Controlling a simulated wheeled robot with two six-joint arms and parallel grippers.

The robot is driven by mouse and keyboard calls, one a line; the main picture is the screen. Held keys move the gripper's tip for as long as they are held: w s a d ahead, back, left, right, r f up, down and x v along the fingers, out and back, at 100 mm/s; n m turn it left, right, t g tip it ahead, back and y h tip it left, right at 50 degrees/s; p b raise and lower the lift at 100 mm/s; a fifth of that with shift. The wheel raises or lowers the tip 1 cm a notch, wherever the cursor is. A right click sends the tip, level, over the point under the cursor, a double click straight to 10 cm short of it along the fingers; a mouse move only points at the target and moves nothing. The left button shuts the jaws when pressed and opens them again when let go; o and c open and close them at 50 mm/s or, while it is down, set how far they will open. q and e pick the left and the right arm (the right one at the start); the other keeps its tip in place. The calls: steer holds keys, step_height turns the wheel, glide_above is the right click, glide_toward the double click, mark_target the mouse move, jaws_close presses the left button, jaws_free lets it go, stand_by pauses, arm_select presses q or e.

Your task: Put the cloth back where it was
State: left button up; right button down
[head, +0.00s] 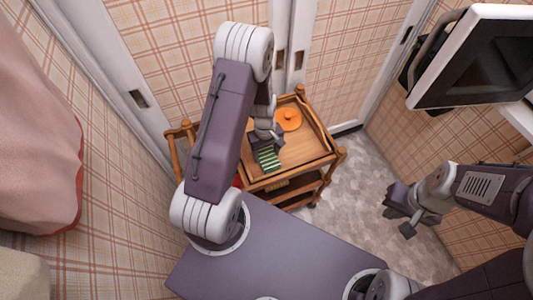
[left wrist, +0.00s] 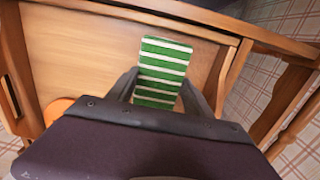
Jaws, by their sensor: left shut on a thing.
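The cloth (head: 268,159) is green with white stripes, and it shows in the left wrist view (left wrist: 165,65) between my fingers. My left gripper (head: 264,140) is shut on the cloth over the left part of a wooden cart's top tray (head: 305,152). In the left wrist view my left gripper (left wrist: 163,95) has one finger on each side of the cloth. I cannot tell whether the cloth touches the tray. My right gripper (head: 405,212) hangs over the floor at the right, away from the cart; its fingers look apart with nothing between them.
An orange round thing (head: 288,119) lies on the tray near its back. The cart has raised wooden rims and lower shelves (head: 290,187). A screen-like appliance (head: 485,58) is at the upper right. A pink cloth-like surface (head: 35,130) is at the left. Grey floor (head: 345,210) is free right of the cart.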

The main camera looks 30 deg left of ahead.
arm_select(q)
steer(key=o, duration=1.5)
steer(key=shift+c, duration=0.2)
